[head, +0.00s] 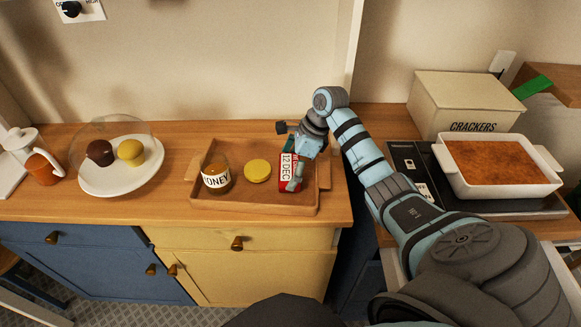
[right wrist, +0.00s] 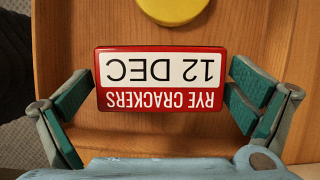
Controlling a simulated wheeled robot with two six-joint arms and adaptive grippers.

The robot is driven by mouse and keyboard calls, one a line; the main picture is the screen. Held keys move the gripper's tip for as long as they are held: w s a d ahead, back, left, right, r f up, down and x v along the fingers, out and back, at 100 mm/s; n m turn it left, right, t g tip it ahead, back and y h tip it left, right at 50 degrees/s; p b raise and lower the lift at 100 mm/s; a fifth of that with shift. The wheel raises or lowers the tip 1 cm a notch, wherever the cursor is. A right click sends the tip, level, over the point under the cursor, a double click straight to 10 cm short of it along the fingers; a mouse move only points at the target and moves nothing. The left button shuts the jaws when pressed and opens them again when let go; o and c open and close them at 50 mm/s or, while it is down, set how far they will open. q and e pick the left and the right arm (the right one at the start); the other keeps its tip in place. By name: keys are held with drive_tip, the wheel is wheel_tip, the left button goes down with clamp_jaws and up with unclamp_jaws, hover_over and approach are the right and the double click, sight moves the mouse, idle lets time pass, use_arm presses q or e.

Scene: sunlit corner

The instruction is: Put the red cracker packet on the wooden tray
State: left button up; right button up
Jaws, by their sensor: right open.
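The red cracker packet (head: 289,170) has a white label reading "12 DEC" and is at the right part of the wooden tray (head: 262,203) in the head view. In the right wrist view the packet (right wrist: 160,79) also shows "RYE CRACKERS", upside down, with wood behind it. My right gripper (head: 293,160) is over the packet. In the right wrist view its green-padded fingers (right wrist: 160,97) are open, one on each side of the packet, close to its ends. Whether the packet rests fully on the tray floor is hard to tell. My left gripper is not in view.
A honey jar (head: 217,176) and a yellow round lid (head: 258,170) are on the tray, left of the packet. A plate (head: 120,178) with two round items under a clear dome stands further left. A crackers box (head: 463,103) and a white baking dish (head: 499,185) are at right.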

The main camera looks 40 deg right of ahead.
drive_tip(key=v, duration=1.2)
drive_tip(key=shift+s, duration=0.1)
